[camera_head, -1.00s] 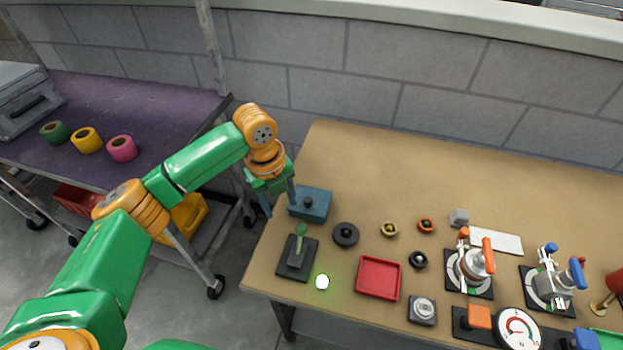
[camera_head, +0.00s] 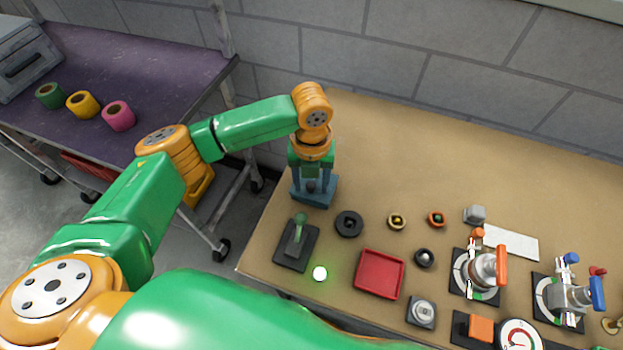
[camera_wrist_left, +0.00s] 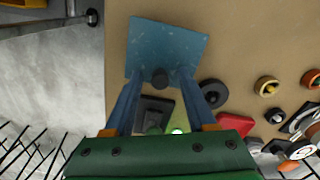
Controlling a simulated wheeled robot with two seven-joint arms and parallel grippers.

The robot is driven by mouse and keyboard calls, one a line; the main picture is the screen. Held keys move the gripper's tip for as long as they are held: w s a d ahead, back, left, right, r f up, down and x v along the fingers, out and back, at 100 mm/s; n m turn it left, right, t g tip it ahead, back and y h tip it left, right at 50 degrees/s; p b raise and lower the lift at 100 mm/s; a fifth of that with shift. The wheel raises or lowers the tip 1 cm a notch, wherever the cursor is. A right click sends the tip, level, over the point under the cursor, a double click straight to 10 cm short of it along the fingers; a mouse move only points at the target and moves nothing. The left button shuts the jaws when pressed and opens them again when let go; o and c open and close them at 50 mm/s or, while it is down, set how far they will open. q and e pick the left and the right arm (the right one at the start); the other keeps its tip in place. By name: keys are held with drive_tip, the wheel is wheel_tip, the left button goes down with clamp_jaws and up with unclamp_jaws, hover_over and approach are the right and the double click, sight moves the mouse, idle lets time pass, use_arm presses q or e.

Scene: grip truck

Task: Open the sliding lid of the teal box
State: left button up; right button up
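The teal box (camera_head: 322,203) stands near the table's left edge, partly covered by my left gripper in the head view. My left gripper (camera_head: 313,180) is over the box, pointing down. Contact with the knob cannot be made out. No lid opening is visible. My right gripper is out of view.
In front of the box is a black-based green lever (camera_head: 298,242); a black ring (camera_head: 348,224) sits to its right. A glowing light (camera_head: 320,273) and red tray (camera_head: 379,274) are nearer. The table behind the box is clear. A purple cart (camera_head: 150,60) stands left.

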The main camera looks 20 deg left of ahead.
use_arm(q)
clamp_jaws()
drive_tip(key=shift+r, duration=0.1)
idle(1.2)
